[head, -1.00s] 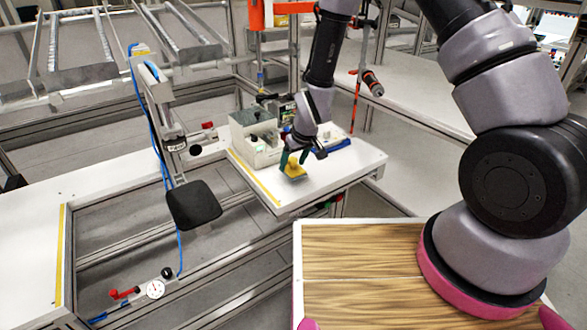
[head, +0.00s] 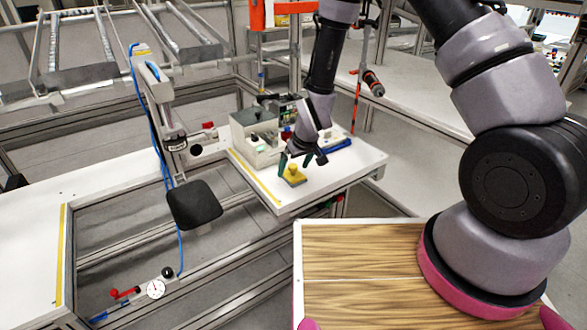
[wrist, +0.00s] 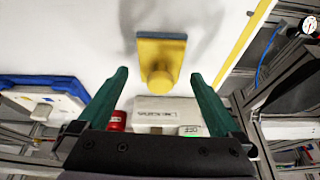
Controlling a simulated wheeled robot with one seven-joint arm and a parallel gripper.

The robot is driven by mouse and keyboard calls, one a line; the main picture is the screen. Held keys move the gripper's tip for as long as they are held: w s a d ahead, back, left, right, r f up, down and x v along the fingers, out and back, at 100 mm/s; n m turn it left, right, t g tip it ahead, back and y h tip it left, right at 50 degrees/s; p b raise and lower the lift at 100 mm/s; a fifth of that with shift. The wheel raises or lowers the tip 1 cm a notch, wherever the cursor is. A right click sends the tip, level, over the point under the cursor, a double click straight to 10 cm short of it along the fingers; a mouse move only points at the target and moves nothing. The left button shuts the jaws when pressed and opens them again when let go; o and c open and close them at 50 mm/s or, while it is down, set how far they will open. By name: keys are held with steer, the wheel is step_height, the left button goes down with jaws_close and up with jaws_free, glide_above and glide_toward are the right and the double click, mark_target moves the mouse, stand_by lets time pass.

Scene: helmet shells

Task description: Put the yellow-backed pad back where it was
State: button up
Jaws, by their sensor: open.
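The yellow-backed pad (head: 293,177) rests on the white table board (head: 340,171), in front of the grey box. In the wrist view the pad (wrist: 161,50) shows its yellow back with a round yellow knob and a grey edge at the far side. My gripper (head: 301,161) is just above the pad. In the wrist view my gripper (wrist: 160,75) is open, its two green fingers apart, one on each side of the knob and not touching it. Nothing is held.
A grey box (head: 243,147) with small items stands behind the pad. A blue-edged tray (head: 337,146) lies to the right. A yellow strip (head: 256,176) runs along the board's left edge. A black plate (head: 194,204) on an arm hangs left of the board. The board's front right is clear.

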steer(key=s+d+r+m+t, duration=0.15)
steer(key=d+r, duration=0.35)
steer(key=r, duration=0.6)
steer(key=s+d+r+m, duration=0.2)
steer(key=d+r, duration=0.3)
steer(key=r, duration=0.5)
steer(key=s+d+r+m, duration=0.15)
steer(key=d+r, duration=0.35)
steer(key=r, duration=0.6)
steer(key=s+d+r+m+t, duration=0.1)
steer(key=s+d+r+m, duration=0.1)
steer(key=s+d+r, duration=0.2)
steer(key=s+d+r+m+t, duration=0.1)
steer(key=s+d+r+m, duration=0.2)
steer(key=s+r, duration=0.6)
steer(key=s+d, duration=0.1)
steer(key=d, duration=0.1)
steer(key=shift+d, duration=0.3)
